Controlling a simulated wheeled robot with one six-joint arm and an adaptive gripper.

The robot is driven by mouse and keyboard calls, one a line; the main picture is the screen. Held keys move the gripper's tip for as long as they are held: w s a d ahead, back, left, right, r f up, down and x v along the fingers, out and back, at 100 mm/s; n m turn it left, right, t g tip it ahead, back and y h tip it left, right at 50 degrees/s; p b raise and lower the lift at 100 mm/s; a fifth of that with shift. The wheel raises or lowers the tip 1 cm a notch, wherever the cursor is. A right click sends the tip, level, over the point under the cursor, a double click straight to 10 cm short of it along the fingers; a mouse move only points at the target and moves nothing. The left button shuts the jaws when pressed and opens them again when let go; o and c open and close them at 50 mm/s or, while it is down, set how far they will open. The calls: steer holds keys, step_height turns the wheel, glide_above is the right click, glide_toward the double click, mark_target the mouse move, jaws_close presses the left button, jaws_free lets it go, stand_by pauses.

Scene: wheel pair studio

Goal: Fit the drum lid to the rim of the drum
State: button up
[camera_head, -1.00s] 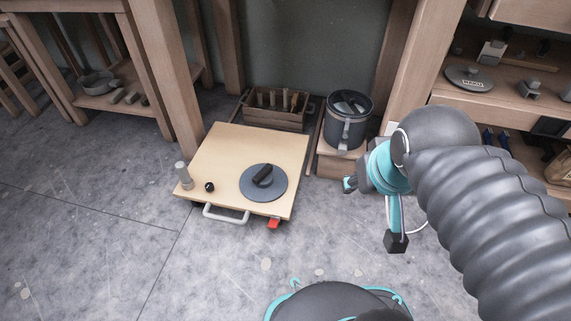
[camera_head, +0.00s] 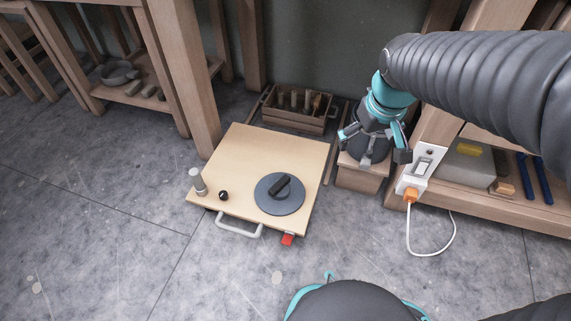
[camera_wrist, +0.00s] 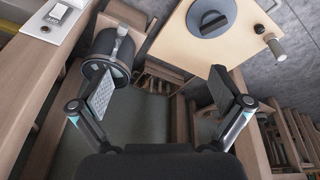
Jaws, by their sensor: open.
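The drum lid (camera_head: 279,194) is a flat grey disc with a black bar handle. It lies on a pale low board (camera_head: 250,150), near its front right, and also shows at the top of the wrist view (camera_wrist: 211,16). The drum (camera_head: 383,149) is a dark grey cylinder with a metal clasp, standing on a small wooden step beside the board. It also shows at the left of the wrist view (camera_wrist: 103,48). My gripper (camera_head: 372,146) is open and empty. It hangs in front of the drum in the head view and hides its top. Both fingers (camera_wrist: 161,78) show apart in the wrist view.
A wooden crate of tools (camera_head: 295,108) stands behind the board. A grey peg (camera_head: 198,182) and a black knob (camera_head: 223,195) are on its left. A shelf unit with a power strip (camera_head: 421,168) and white cable is at right.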

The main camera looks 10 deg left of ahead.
steer(key=w+a+f+n+g, duration=0.1)
steer(key=w+a+f+n, duration=0.2)
steer(key=w+a+f, duration=0.35)
steer(key=n+g+p, duration=0.1)
steer(key=n+g, duration=0.1)
steer(key=n, duration=0.2)
glide_above(279, 183)
steer(key=shift+h, duration=0.4)
steer(key=f, duration=2.1)
steer(key=shift+d, duration=0.2)
steer(key=shift+a+f+b, duration=0.15)
steer(key=shift+f+b, duration=0.2)
steer(key=shift+f, duration=2.65)
steer(key=c, duration=0.9)
